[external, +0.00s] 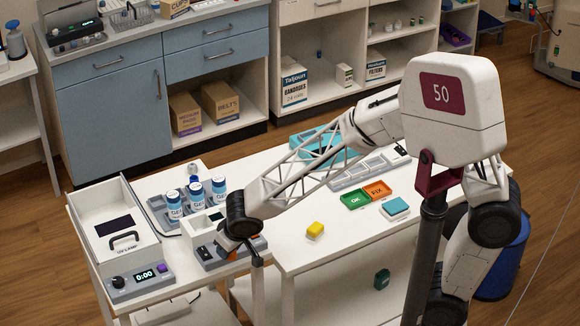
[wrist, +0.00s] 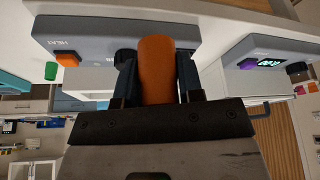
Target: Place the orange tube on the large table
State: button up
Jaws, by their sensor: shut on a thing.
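My gripper (external: 230,250) is low over the front of the small left table (external: 190,290), at the grey heater unit (external: 258,242). In the wrist view my gripper (wrist: 157,75) is shut on the orange tube (wrist: 157,60), with one dark finger on each side of it. The tube's rounded end points toward the heater unit (wrist: 100,38). In the external view the tube is mostly hidden by my gripper; I cannot tell whether it touches the unit. The large table (external: 330,255) is the white one to the right.
White bottles (external: 196,195) and an open UV lamp box (external: 120,235) stand near my gripper.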

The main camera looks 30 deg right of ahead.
jog(key=w+d+r+m+h, duration=0.1)
jog(key=w+d+r, duration=0.35)
jog(key=w, duration=1.05)
jog(key=w+d+r+m, duration=0.15)
jog(key=w+d, duration=0.55)
jog(key=w, duration=0.9)
jog(key=w+d+f+m, duration=0.1)
jog(key=w+d+f, duration=0.4)
jog(key=d, duration=0.4)
jog(key=w+d+f+m+h, duration=0.1)
jog(key=w+d+f, duration=0.4)
jog(key=d, duration=0.5)
jog(key=w+d+f+m, duration=0.3)
jog(key=w+d+f, duration=0.3)
jog(key=d+f, duration=0.2)
jog(key=shift+d+f+h, duration=0.15)
jog(key=shift+d+h, duration=0.25)
jog(key=shift+d, duration=0.85)
jog(key=shift+d+f, duration=0.25)
jog(key=shift+d, duration=0.2)
jog(key=shift+r, duration=0.15)
